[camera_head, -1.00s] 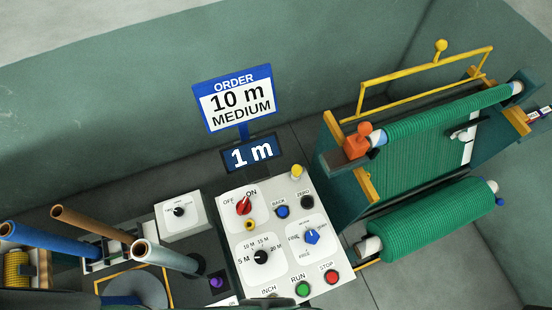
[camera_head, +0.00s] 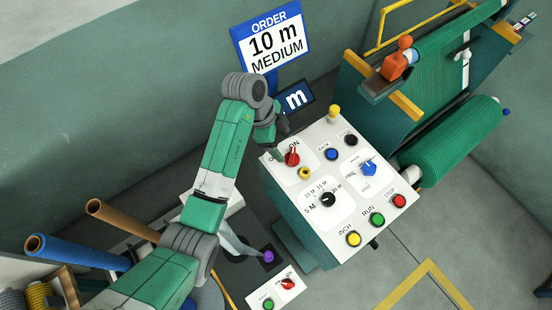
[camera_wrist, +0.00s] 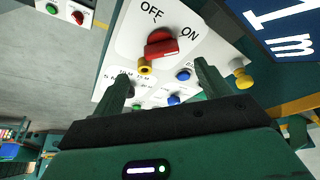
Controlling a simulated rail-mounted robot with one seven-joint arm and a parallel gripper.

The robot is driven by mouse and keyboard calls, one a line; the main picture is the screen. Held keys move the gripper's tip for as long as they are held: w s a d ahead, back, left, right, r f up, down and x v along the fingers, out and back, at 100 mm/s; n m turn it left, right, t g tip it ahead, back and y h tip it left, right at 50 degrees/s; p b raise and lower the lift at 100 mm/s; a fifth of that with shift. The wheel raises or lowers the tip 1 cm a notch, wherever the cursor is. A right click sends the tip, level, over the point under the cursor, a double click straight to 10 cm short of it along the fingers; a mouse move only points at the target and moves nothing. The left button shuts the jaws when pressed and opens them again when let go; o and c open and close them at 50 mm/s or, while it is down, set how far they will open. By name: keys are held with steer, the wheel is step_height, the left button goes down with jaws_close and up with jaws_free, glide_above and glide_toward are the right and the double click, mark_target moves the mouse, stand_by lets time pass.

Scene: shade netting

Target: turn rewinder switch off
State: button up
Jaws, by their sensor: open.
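The rewinder switch is a red rotary knob (camera_head: 292,158) on the white control panel (camera_head: 321,237), with OFF and ON labels. In the wrist view the knob (camera_wrist: 161,43) has its raised ridge turned toward the ON side. My gripper (camera_wrist: 162,74) is open and empty, with a finger on either side of the picture below the knob. The knob shows ahead of the fingers, and I see no contact.
A yellow beacon (camera_head: 334,112) stands at the panel's back corner. Behind are the order sign (camera_head: 271,39) and a display (camera_head: 293,97). The green netting roll (camera_head: 452,142) lies right.

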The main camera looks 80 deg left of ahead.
mark_target(292, 155)
steer(key=x, duration=0.8)
steer(key=shift+w+r, duration=0.1)
steer(key=shift+w, duration=0.05)
steer(key=c, duration=1)
